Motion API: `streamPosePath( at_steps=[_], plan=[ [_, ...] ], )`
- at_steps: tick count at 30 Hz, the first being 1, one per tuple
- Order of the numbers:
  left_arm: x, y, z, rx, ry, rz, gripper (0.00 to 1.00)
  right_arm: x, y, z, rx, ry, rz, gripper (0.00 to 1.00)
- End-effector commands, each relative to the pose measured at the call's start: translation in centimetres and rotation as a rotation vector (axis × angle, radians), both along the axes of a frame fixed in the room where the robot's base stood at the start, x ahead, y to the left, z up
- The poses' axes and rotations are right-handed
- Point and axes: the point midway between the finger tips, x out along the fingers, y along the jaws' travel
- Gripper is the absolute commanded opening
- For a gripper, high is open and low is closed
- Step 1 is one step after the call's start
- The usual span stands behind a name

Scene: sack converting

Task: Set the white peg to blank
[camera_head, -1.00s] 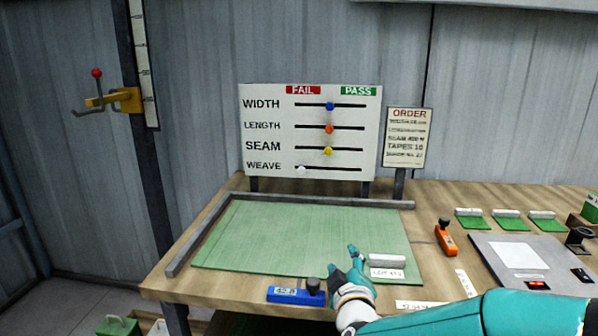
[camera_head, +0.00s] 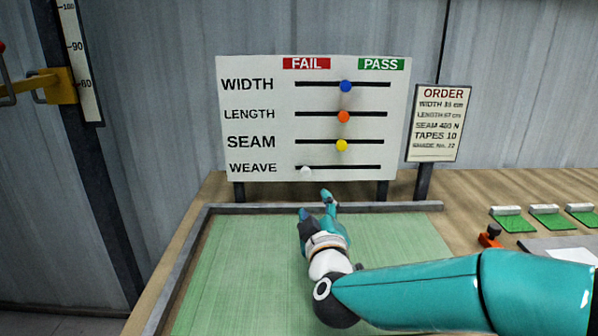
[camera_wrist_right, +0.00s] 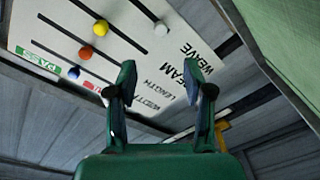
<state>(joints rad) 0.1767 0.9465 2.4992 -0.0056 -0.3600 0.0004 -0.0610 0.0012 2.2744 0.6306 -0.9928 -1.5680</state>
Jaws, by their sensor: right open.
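The white peg (camera_head: 306,171) sits near the left, FAIL end of the WEAVE slot, the lowest on the board (camera_head: 260,112). The blue peg (camera_head: 346,86), orange peg (camera_head: 344,116) and yellow peg (camera_head: 341,145) sit about mid-slot on WIDTH, LENGTH and SEAM. My right gripper (camera_head: 315,204) is open and empty, just below the white peg in the picture and apart from it. In the right wrist view the white peg (camera_wrist_right: 160,28) shows beyond the open fingers (camera_wrist_right: 160,78). My left gripper is out of view.
A green mat (camera_head: 240,260) with a grey rail (camera_head: 400,207) covers the bench below the board. An order sign (camera_head: 437,123) stands right of the board. Green pads with white rolls (camera_head: 545,212) lie at the right. A yellow bracket (camera_head: 55,85) is at the left.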

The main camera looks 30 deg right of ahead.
Motion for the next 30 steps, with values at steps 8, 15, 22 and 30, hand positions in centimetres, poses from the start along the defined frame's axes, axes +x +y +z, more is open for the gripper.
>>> streamPosePath(
  at_steps=[8, 15, 22, 30],
  plan=[
    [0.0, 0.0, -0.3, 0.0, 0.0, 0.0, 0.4, 4.6, -2.0, -0.2, 0.0, 0.002, 0.004, 0.51],
    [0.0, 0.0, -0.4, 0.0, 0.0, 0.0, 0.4, 9.4, -4.2, -0.2, -0.001, 0.001, 0.008, 0.51],
    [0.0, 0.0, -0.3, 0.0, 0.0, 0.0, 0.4, 13.0, -6.0, -0.1, 0.0, 0.001, 0.011, 0.51],
    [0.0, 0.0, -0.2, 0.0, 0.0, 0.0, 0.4, 14.6, -6.7, -0.1, 0.0, 0.001, 0.013, 0.51]
  ],
)
